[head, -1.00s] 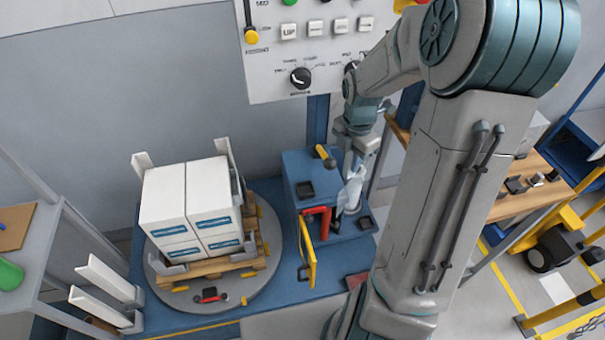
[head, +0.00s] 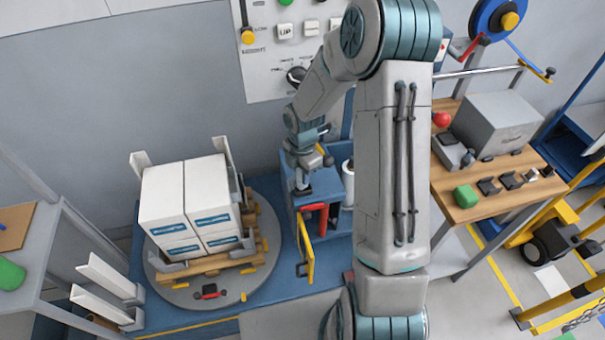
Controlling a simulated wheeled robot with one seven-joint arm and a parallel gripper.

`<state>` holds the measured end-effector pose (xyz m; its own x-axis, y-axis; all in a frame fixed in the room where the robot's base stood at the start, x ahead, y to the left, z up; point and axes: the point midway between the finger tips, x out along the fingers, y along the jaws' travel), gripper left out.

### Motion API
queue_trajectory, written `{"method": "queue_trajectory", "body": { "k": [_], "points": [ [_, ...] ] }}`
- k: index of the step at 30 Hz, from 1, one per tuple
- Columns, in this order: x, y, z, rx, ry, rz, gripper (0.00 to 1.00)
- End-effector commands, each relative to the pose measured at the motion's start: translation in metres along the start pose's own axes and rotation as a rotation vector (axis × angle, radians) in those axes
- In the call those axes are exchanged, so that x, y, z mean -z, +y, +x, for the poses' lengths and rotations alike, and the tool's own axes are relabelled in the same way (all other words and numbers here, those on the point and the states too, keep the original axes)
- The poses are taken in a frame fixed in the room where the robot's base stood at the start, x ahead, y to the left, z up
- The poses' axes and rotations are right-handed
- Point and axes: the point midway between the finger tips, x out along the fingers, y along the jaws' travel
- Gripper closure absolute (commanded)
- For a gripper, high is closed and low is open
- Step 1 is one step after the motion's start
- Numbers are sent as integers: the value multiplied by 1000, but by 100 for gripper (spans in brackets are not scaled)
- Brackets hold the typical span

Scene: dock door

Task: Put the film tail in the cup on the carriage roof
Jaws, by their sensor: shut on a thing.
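My gripper (head: 301,188) is low over the roof of the blue carriage (head: 326,184), at the spot of the dark square cup. My gripper and wrist cover the cup, so I cannot tell whether the fingertips are inside it or just above it. The gripper is shut on the film tail, which is mostly hidden beneath the wrist. A white film roll (head: 347,184) stands upright at the carriage's right side, partly behind my arm.
White boxes (head: 186,209) sit on a wooden pallet on the grey turntable (head: 215,293) at left. A red handle (head: 318,208) and a yellow bar (head: 309,250) stick out at the carriage's front. The control panel (head: 290,55) is behind. A wooden bench (head: 497,203) stands at right.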

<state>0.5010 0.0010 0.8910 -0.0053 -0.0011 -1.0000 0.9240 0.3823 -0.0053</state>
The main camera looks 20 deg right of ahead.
Motion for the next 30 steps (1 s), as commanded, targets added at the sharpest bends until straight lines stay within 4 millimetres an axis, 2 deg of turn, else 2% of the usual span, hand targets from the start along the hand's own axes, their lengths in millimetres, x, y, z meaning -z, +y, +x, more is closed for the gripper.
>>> {"method": "queue_trajectory", "body": {
  "k": [3, 14, 15, 17, 18, 26, 30],
  "points": [
    [0, 0, 9, 0, 0, -1, 100],
    [0, 0, 14, 0, -1, -1, 100],
    [0, 0, 14, 0, -1, -1, 78],
    [0, 0, 13, -1, -1, -1, 61],
    [0, 0, 13, 0, -1, -1, 59],
    [0, 0, 12, 0, -1, -1, 59],
    [-1, 1, 4, -3, -1, 0, 59]
  ]
}}
